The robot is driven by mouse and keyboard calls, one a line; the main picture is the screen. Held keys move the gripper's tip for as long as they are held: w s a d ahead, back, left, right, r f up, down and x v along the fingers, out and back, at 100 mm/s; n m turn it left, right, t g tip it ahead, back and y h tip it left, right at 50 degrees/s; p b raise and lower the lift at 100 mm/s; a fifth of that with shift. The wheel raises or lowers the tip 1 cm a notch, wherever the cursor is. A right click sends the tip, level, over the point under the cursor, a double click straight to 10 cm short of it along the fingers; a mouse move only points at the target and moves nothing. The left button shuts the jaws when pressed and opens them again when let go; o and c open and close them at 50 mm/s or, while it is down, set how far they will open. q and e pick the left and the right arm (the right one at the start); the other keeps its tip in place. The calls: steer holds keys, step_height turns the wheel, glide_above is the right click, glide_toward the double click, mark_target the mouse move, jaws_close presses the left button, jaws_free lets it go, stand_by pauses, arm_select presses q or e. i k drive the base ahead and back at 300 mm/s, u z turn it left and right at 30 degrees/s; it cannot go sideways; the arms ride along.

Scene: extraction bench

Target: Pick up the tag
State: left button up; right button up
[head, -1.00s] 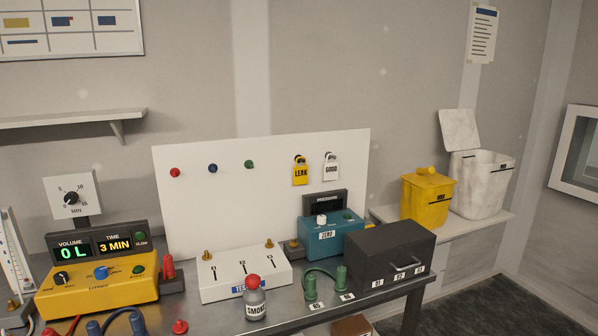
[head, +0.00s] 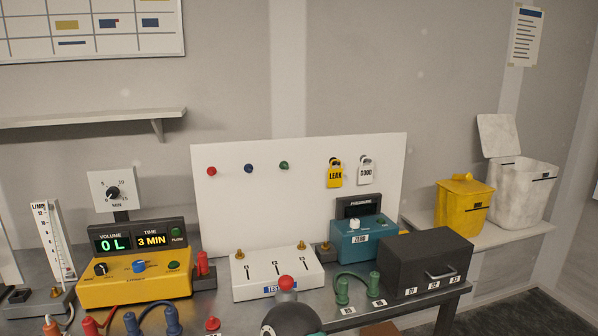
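Two tags hang side by side from hooks on the white upright board (head: 300,210). The yellow tag reads LEAK (head: 335,177). The white tag to its right reads GOOD (head: 365,175). Both hang clear, with nothing touching them from the front. No gripper fingers show in the head view. A dark rounded part at the bottom middle, probably of my arm, hides most of the smoke bottle, whose red cap (head: 287,283) shows above it.
Before the board stand a white three-slot block (head: 276,275), a teal gauge box (head: 360,240) and a black drawer box (head: 427,262). A yellow meter unit (head: 135,287) is at left. A yellow bin (head: 462,205) and white bin (head: 520,195) stand right.

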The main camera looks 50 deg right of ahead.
mark_target(365, 173)
steer(key=z, duration=0.5)
steer(key=i, duration=0.15)
steer(key=u, duration=1.45)
steer(key=k, duration=1.65)
steer(key=u, duration=1.75)
steer(key=i, duration=0.1)
steer(key=z, duration=3.4)
steer(key=i, duration=1.1)
